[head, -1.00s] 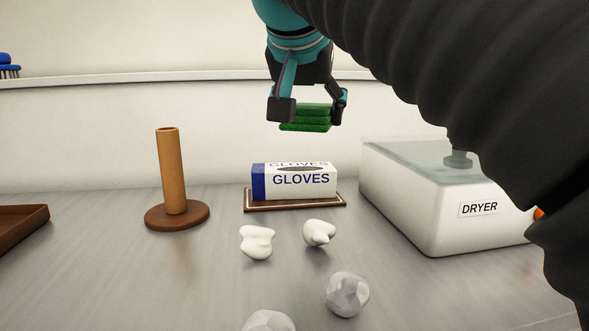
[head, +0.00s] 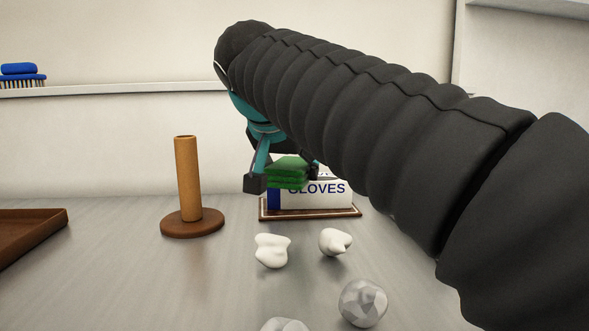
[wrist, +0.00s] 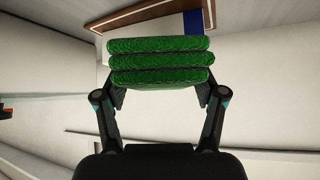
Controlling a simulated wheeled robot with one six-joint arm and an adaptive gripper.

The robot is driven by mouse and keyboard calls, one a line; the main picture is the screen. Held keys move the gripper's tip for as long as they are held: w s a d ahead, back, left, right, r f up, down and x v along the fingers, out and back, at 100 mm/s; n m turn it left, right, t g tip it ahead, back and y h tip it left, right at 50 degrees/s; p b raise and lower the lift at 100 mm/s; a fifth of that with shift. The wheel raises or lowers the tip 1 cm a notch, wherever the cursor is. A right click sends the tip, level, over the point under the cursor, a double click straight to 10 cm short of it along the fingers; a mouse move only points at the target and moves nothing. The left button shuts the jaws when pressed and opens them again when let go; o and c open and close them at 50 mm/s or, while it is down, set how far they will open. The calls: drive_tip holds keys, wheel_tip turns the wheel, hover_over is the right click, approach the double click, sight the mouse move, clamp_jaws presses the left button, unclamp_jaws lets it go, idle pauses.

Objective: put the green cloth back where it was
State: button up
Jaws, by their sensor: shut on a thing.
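The green cloth (head: 287,172) is a folded stack of layers held in my gripper (head: 283,180). In the wrist view the cloth (wrist: 158,63) sits between the two fingers of my gripper (wrist: 160,92), which are shut on it. In the head view the cloth is in front of the upper left part of the glove box and hides some of it. I cannot tell from the head view how far it is from the box.
The white and blue glove box (head: 322,198) stands on a brown tray (head: 310,214). A wooden post (head: 188,180) on a round base is to its left. A brown tray (head: 30,236) lies far left. Crumpled white pieces (head: 272,250) and grey lumps (head: 363,303) lie in front. A blue brush (head: 22,76) is on the shelf.

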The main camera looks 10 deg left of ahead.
drive_tip(key=shift+f+b, duration=0.3)
drive_tip(key=shift+f, duration=0.1)
drive_tip(key=shift+f, duration=0.2)
drive_tip(key=o, duration=1.2)
